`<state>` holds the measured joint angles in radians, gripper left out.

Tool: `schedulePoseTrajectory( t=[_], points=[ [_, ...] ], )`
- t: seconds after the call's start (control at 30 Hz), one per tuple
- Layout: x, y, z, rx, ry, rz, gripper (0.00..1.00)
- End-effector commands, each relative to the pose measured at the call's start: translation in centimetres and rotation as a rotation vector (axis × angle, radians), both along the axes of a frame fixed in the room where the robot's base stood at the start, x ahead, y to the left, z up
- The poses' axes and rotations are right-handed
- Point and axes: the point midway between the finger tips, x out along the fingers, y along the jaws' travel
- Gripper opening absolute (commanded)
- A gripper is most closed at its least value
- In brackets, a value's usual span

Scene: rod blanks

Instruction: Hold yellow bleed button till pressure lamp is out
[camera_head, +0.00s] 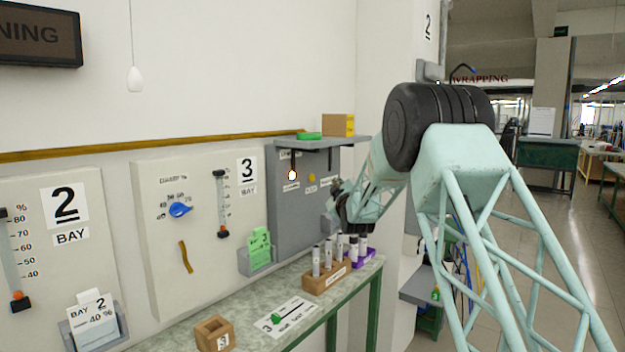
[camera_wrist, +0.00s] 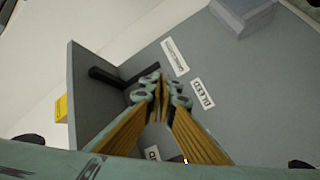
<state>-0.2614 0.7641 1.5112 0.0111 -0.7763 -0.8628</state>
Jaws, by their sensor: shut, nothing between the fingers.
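The grey panel (camera_head: 285,220) hangs on the wall under a small shelf. Its round lamp (camera_head: 292,175) glows bright white. The small yellow button (camera_head: 311,177) is to the right of the lamp, above a label. My gripper (camera_head: 334,187) is at the right part of the panel, to the right of the button, apart from it in this view. In the wrist view my gripper (camera_wrist: 160,80) is shut and empty, its fingers pointing towards the panel near the BLEED label (camera_wrist: 203,92). I cannot make out the yellow button there; the fingers may hide it.
The shelf (camera_head: 345,140) over the panel carries a cardboard box (camera_head: 338,125) and a green item (camera_head: 309,136). A black bracket (camera_wrist: 108,77) sits under it. Below my gripper, a wooden rack (camera_head: 327,279) holds several rods on the bench (camera_head: 350,298). A purple rack (camera_head: 358,257) stands behind.

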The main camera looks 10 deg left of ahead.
Motion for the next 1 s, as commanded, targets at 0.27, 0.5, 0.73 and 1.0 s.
schedulePoseTrajectory(
  t=[0.27,0.5,0.73,1.0],
  points=[
    [1.0,1.8,0.1,0.0,0.001,0.001,0.0],
    [2.0,3.7,0.1,0.0,0.0,0.001,0.0],
    [3.1,5.3,-0.1,0.0,0.001,0.001,0.0],
    [3.8,6.8,0.0,0.0,-0.001,0.001,0.0]
  ],
)
